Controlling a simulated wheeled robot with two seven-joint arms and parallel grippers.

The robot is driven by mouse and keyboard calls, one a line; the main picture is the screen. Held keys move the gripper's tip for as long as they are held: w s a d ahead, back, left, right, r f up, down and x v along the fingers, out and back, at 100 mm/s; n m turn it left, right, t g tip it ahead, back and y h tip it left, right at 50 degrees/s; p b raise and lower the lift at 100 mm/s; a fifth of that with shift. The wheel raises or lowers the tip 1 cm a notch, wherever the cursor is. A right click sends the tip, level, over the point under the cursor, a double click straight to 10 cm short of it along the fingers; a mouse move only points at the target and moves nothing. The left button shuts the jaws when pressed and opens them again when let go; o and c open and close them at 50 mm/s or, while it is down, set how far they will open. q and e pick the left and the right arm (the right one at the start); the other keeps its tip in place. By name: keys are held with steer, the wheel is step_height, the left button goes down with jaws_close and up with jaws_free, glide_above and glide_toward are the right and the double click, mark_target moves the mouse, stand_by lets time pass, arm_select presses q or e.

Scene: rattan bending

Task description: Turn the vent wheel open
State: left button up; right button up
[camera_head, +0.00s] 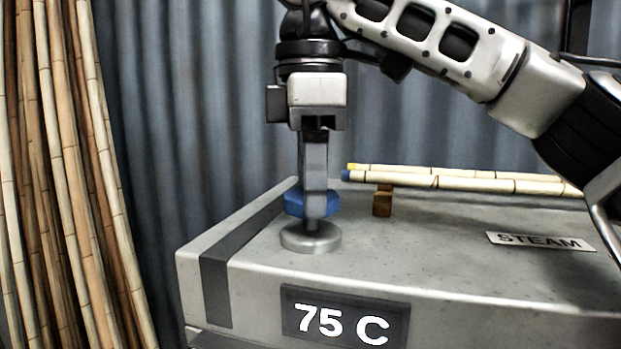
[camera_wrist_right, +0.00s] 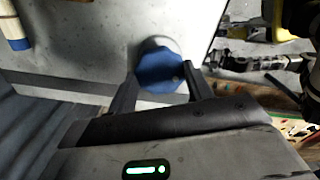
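The vent wheel (camera_head: 294,204) is a blue knob above a round metal base (camera_head: 311,238) on top of the grey steam box, near its left end. My right gripper (camera_head: 315,205) points straight down at the wheel, and its near finger hides the wheel's middle in the head view. In the right wrist view the blue wheel (camera_wrist_right: 158,68) sits between the two fingertips, which appear to touch it on opposite sides. How far the wheel has turned cannot be told. My left gripper is not in view.
The steam box (camera_head: 430,245) bears a "75 C" display (camera_head: 345,318) and a "STEAM" label (camera_head: 540,241). Pale rattan poles (camera_head: 470,184) lie across its back above a small wooden block (camera_head: 383,201). Tall poles (camera_head: 60,170) stand at left before a corrugated wall.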

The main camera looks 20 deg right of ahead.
steer(key=o, duration=0.3)
steer(key=shift+r, duration=0.1)
steer(key=shift+o, duration=0.2)
arm_select(q)
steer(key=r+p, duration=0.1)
steer(key=p, duration=0.3)
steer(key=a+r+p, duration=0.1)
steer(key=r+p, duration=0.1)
steer(key=p, duration=0.2)
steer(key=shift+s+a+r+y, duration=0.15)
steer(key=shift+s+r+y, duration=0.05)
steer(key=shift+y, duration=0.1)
arm_select(e)
step_height(320, 180, up, 16)
